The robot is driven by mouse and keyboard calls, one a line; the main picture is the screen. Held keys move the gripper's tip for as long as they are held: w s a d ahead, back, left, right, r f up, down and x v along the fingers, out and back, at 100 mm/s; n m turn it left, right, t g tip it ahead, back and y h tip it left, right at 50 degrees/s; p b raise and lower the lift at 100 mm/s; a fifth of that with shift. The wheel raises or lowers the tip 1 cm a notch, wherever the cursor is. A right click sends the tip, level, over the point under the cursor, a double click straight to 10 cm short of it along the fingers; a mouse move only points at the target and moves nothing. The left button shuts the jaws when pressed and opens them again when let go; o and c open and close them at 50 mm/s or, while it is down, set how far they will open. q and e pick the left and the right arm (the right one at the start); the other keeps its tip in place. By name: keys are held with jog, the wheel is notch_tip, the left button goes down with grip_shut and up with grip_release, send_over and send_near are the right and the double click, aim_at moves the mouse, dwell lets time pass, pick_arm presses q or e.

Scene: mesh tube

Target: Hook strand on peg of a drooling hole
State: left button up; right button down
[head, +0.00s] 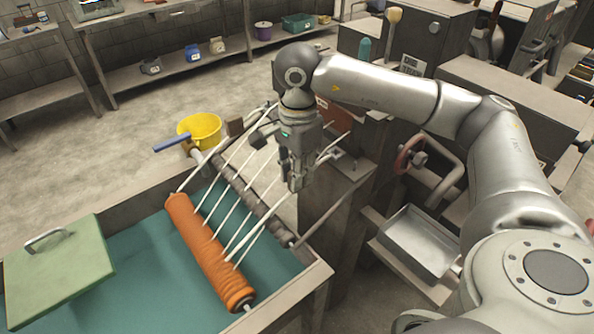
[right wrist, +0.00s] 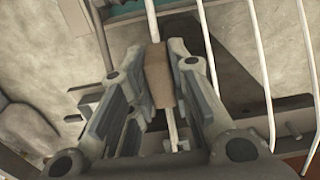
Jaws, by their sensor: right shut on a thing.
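Several white strands (head: 222,214) run from an orange ribbed roller (head: 207,252) up to the right, over a dark bar (head: 262,207). My right gripper (head: 295,186) is at the right side of the strands, pointing down. In the right wrist view its fingers (right wrist: 158,68) are closed around a brown block (right wrist: 158,80) with a white strand (right wrist: 152,22) running through it. More strands (right wrist: 258,55) pass to the right of the fingers there. I cannot make out which hole drools, and its peg is hidden or too small to tell. My left gripper is out of view.
The roller lies over a teal-filled tank (head: 160,275) with a green lid (head: 55,272) at left. A yellow bucket (head: 200,129) stands behind. A red handwheel (head: 410,154) and metal tray (head: 420,240) are at right, near my arm. Open floor lies behind.

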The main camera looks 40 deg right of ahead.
jog(key=shift+f, duration=0.3)
jog(key=c, duration=1.3)
grip_release()
jog(key=shift+o, duration=0.2)
jog(key=shift+r, duration=0.1)
notch_tip(320, 180, up, 12)
jog(key=shift+d, duration=0.1)
